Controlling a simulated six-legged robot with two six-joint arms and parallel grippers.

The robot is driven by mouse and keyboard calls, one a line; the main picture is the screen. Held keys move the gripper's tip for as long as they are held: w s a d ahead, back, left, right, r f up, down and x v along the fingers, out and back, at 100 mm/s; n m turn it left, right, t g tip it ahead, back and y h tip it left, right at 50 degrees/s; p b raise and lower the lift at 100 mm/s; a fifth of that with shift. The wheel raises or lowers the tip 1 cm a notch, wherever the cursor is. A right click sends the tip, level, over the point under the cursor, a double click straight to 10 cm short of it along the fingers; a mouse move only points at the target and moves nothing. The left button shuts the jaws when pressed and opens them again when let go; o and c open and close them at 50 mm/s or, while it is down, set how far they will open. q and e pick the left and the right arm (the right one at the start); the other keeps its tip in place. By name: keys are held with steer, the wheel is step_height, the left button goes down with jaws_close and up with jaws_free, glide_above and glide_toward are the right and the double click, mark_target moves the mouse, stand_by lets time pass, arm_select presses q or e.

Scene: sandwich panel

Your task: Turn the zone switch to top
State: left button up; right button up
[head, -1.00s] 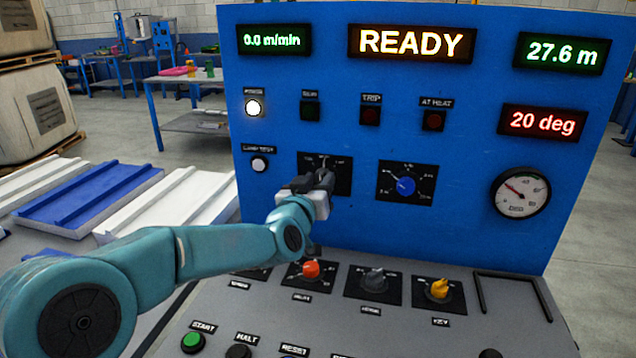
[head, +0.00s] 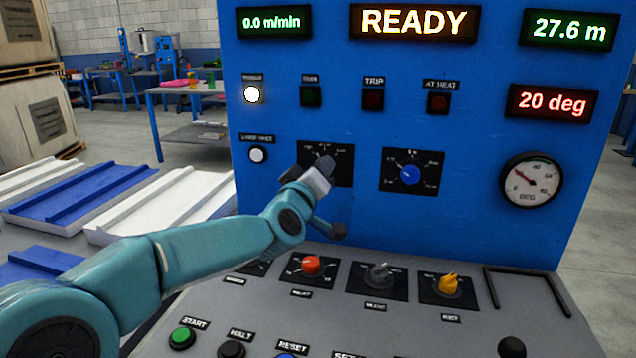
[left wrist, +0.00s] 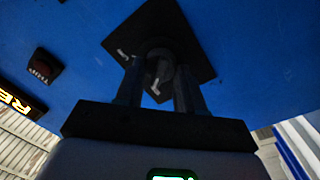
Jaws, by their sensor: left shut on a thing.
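A black switch plate (head: 341,176) with a dark round knob is on the blue upright panel, left of a similar plate with a blue knob (head: 410,175). My left gripper (head: 318,168) is at the first plate and hides most of its knob in the head view. In the left wrist view, the two fingers (left wrist: 160,88) stand on either side of the dark knob (left wrist: 160,62) and are shut on it. A light pointer mark shows on the knob. The plate's lettering is too small to read. My right gripper is not in view.
The sloping console below carries a red knob (head: 311,265), a grey knob (head: 379,274), a yellow knob (head: 449,283) and a green START button (head: 182,338). A round gauge (head: 531,183) is on the panel's right.

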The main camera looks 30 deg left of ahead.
arm_select(q)
steer(key=shift+n+b, duration=0.6)
steer(key=shift+n, duration=0.5)
steer(key=o, duration=1)
steer(key=p+v, duration=0.1)
steer(key=v, duration=1.5)
steer(key=shift+s+d+f, duration=0.1)
steer(key=shift+s, duration=0.05)
